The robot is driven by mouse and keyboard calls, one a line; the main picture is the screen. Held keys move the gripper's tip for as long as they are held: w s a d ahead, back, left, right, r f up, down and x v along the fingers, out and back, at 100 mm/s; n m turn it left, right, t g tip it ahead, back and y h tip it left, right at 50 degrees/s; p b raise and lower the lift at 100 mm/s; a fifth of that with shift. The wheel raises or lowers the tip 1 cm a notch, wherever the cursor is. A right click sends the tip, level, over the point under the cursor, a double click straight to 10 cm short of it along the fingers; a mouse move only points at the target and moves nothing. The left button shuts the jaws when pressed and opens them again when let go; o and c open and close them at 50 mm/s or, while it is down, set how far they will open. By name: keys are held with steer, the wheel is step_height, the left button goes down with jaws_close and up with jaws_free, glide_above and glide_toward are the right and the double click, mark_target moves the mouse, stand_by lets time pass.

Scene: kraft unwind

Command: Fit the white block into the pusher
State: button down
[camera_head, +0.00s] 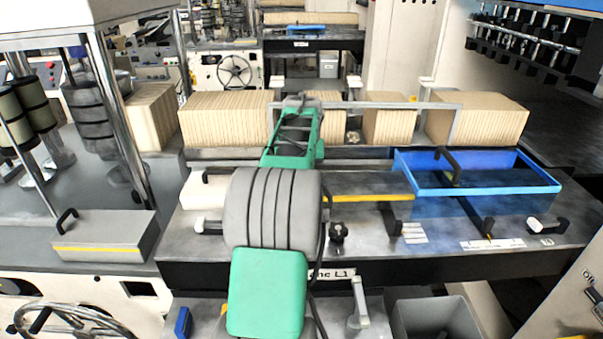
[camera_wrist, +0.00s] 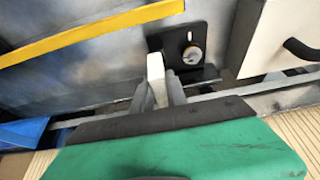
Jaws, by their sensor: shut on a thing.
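In the wrist view my gripper (camera_wrist: 162,88) has its two grey fingers close together, shut on the white block (camera_wrist: 155,66), whose pale end stands out past the fingertips. A black bracket with a round metal knob (camera_wrist: 190,56) lies just beyond and right of the block. It may be part of the pusher; I cannot tell for sure. The block appears close to the bracket, but contact between them cannot be told. In the head view my green and grey arm hides the fingers, the block and the bracket.
A blue tray (camera_head: 487,190) is on the bench right of my arm; a yellow-edged grey cover (camera_head: 368,188) lies between. A white box (camera_wrist: 290,35) with a black handle stands close right in the wrist view. Corrugated stacks (camera_head: 228,118) and a metal rail (camera_head: 375,105) line the back.

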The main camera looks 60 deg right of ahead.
steer(key=shift+a+f+b, duration=0.1)
steer(key=shift+f+b, duration=0.55)
steer(key=shift+f, duration=0.4)
stand_by(1.7)
steer(key=c, duration=1.3)
jaws_free()
steer(key=shift+o, duration=0.2)
